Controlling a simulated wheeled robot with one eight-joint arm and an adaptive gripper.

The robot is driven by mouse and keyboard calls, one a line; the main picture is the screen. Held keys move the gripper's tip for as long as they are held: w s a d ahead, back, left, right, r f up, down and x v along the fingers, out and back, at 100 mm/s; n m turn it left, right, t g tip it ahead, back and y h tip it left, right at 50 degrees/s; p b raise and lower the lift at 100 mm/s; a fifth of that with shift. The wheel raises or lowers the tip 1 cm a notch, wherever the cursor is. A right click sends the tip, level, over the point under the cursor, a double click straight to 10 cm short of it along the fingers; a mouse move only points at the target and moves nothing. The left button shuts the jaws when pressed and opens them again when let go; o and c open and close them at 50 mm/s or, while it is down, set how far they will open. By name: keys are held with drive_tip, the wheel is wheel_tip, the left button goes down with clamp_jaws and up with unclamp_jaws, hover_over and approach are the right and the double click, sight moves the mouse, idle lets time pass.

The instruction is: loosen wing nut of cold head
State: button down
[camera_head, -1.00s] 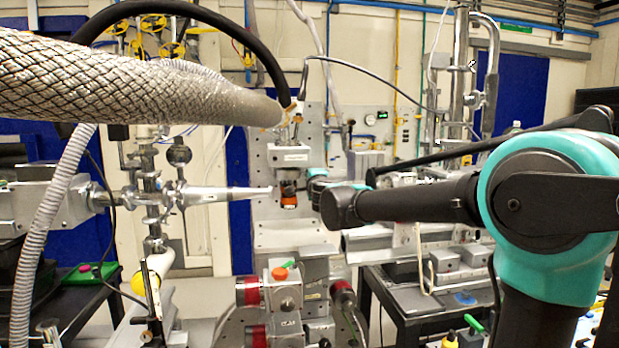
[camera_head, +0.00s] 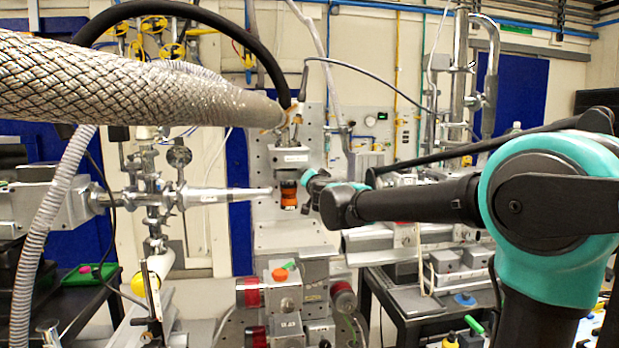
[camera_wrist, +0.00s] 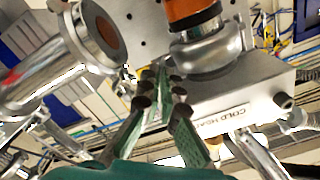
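The cold head (camera_head: 292,157) is a grey metal block on the upright plate in the middle of the head view, with an orange-banded cylinder (camera_head: 289,193) below it. In the wrist view the block (camera_wrist: 275,92) carries the words COLD HEAD, and the orange part (camera_wrist: 190,10) shows above it. I cannot make out the wing nut for certain in either view. My gripper (camera_wrist: 161,82) has its fingers to the left of the labelled block, apart at the base and close together at the tips. Whether a small gap is left between the tips is unclear. I see nothing held.
A silver tapered nozzle (camera_head: 225,194) points at the cold head from the left. A thick braided hose (camera_head: 120,80) crosses the upper left. A black cable (camera_head: 270,60) arches down to the cold head's top. A bench (camera_head: 420,305) stands at the right.

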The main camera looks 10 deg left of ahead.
drive_tip(key=n, duration=0.5)
drive_tip(key=shift+a, duration=0.1)
drive_tip(key=shift+n, duration=0.3)
idle(0.4)
drive_tip(key=c, duration=2)
unclamp_jaws()
drive_tip(key=shift+c, duration=0.2)
drive_tip(key=v, duration=1.2)
